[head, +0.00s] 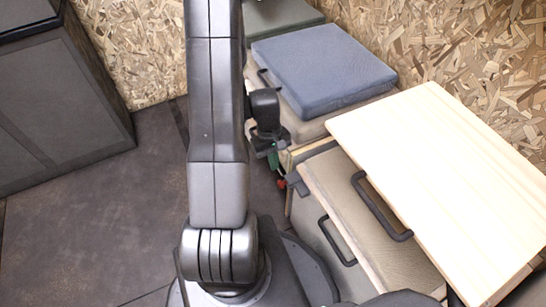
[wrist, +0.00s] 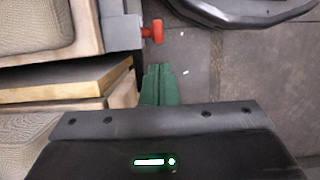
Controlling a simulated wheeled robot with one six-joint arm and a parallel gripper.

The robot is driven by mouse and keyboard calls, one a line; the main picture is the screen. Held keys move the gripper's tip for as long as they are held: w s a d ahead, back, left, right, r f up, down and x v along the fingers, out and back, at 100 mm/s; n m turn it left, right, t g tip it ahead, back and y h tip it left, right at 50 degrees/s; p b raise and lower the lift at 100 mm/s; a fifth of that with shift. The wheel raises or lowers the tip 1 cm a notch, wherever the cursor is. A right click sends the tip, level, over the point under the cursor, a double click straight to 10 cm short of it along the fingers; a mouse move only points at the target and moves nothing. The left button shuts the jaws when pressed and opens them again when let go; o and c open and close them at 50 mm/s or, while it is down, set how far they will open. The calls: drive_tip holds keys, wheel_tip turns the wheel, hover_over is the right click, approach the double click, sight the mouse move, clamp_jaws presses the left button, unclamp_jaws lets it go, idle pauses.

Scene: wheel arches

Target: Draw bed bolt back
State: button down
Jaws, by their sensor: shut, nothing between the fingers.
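The bed bolt has an orange-red knob (wrist: 157,31) on a short rod sticking out of a grey metal block (wrist: 122,33) at the edge of the bed frame. In the head view the red knob (head: 281,184) shows small, just right of my arm, by the wooden frame. My gripper (wrist: 159,68) has green fingers, shut together with nothing between them. In the wrist view the fingertips point toward the knob and stop short of it, apart from it. In the head view my gripper (head: 274,163) hangs just above the knob, partly hidden by my wrist.
A pale wooden board (head: 440,170) and beige drawer fronts with dark handles (head: 380,210) are on the right. A blue cushion (head: 322,68) lies behind. A dark grey cabinet (head: 60,110) stands at left. The dark floor (head: 90,225) between is clear.

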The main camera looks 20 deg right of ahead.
drive_tip(key=b+x, duration=0.1)
drive_tip(key=x, duration=0.4)
drive_tip(key=shift+r, duration=0.1)
drive_tip(key=s, duration=0.1)
drive_tip(key=s+b, duration=0.1)
drive_tip(key=s, duration=0.1)
drive_tip(key=s+b, duration=0.1)
drive_tip(key=s, duration=0.1)
drive_tip(key=shift+d, duration=0.25)
drive_tip(key=shift+r, duration=0.15)
drive_tip(key=p, duration=0.8)
approach(283, 185)
drive_tip(key=shift+s+a+r, duration=0.1)
drive_tip(key=shift+s+r, duration=0.1)
drive_tip(key=shift+r, duration=0.25)
